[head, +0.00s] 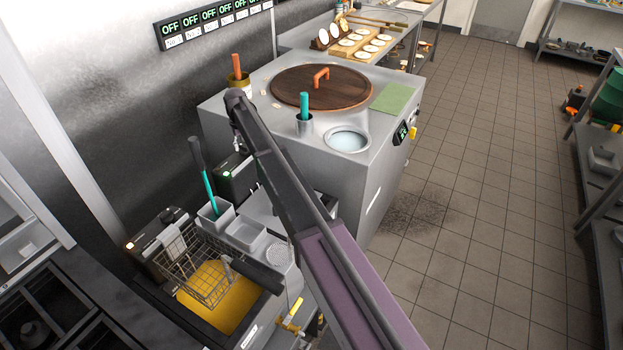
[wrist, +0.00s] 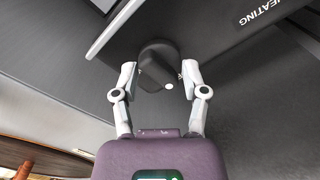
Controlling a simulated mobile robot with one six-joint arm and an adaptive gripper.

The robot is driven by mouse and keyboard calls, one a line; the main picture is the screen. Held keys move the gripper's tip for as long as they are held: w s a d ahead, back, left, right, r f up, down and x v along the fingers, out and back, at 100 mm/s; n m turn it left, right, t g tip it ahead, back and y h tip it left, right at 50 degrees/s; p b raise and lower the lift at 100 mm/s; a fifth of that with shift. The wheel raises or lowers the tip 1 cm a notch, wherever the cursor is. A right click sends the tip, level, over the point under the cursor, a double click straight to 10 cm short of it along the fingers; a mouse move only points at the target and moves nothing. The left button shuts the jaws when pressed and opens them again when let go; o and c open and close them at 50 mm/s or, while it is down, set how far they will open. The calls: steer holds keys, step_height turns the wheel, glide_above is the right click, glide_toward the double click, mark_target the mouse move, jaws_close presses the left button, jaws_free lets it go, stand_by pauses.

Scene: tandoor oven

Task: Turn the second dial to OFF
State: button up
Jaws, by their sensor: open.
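In the wrist view a black dial (wrist: 152,52) with a white dot sits on a dark panel, beside a bar lettered "HEATING" (wrist: 268,12). My gripper (wrist: 158,74) is open, with one finger on each side of the dial. I cannot tell whether the fingers touch it. In the head view my gripper (head: 238,148) is small and partly hidden, just above a dark control box (head: 236,180) with a green light. The dial cannot be made out there. Another dark control box (head: 158,246) with an orange light stands nearer, at the fryer.
A wire basket (head: 208,276) hangs over yellow oil (head: 222,306) at the lower left. A tandoor with a brown lid (head: 322,87) stands behind my arm. A wall display (head: 212,22) shows several OFF signs. The tiled floor (head: 490,200) at the right is mostly clear.

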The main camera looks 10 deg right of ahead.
mark_target(243, 146)
steer(key=m, duration=1)
step_height(243, 146, up, 14)
steer(key=p, duration=1.4)
steer(key=s+d+f+n+b, duration=0.2)
steer(key=s+d+f+b, duration=0.2)
steer(key=s+d, duration=0.6)
steer(key=s+d+f+n+b, duration=0.2)
steer(key=s+d+f+b, duration=0.3)
steer(key=s+d, duration=0.6)
steer(key=s, duration=0.5)
steer(key=shift+f+n, duration=0.15)
steer(key=shift+n, duration=0.15)
steer(key=s+d+n, duration=0.1)
steer(key=s+d, duration=0.2)
steer(key=s, duration=0.4)
steer(key=s+d+n, duration=0.1)
steer(key=s+d, duration=0.3)
steer(key=s, duration=0.4)
steer(key=shift+s+n, duration=0.25)
steer(key=shift+n, duration=0.05)
